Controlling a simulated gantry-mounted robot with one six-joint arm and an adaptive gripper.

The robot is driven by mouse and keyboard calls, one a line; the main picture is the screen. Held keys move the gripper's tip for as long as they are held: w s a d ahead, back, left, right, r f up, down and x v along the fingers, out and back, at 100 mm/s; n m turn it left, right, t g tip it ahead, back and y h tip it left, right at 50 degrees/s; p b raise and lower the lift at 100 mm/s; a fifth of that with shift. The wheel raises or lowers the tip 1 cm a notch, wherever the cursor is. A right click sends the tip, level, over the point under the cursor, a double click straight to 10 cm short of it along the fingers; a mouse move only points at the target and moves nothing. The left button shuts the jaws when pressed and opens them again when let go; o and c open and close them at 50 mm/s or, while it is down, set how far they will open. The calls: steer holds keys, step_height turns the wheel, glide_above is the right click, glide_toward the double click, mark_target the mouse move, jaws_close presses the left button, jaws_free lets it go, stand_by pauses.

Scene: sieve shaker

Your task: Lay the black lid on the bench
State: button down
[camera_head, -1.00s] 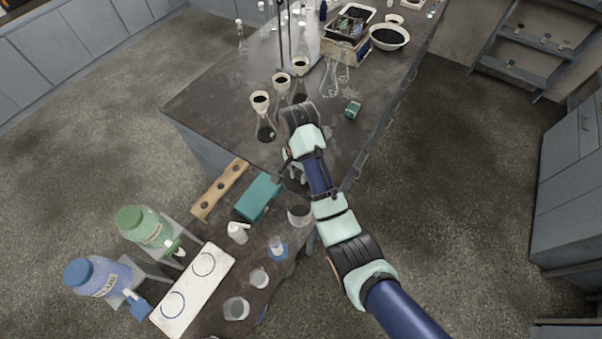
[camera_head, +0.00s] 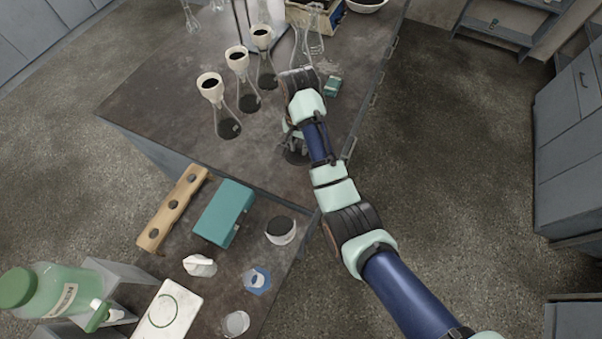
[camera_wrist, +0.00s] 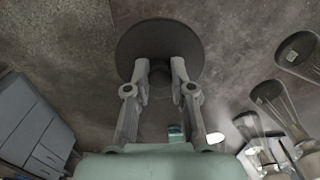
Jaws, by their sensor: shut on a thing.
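My gripper (camera_wrist: 160,85) is shut on the black lid (camera_wrist: 160,28), a dark round disc with a small knob between the fingertips. In the head view, my gripper (camera_head: 294,146) points down over the dark bench (camera_head: 180,100), near its front right edge. The lid (camera_head: 295,158) shows there as a dark disc just below the fingers, partly hidden by my arm. It looks flat and close to the bench top. I cannot tell whether it touches the surface.
Bare bench lies left of the lid.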

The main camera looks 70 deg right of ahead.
mark_target(300, 152)
step_height(300, 152, down, 16)
steer(key=b, duration=0.2)
steer(key=shift+r+b, duration=0.1)
steer(key=shift+b, duration=0.2)
steer(key=c, duration=1)
jaws_free()
step_height(300, 152, up, 12)
steer(key=p, duration=0.3)
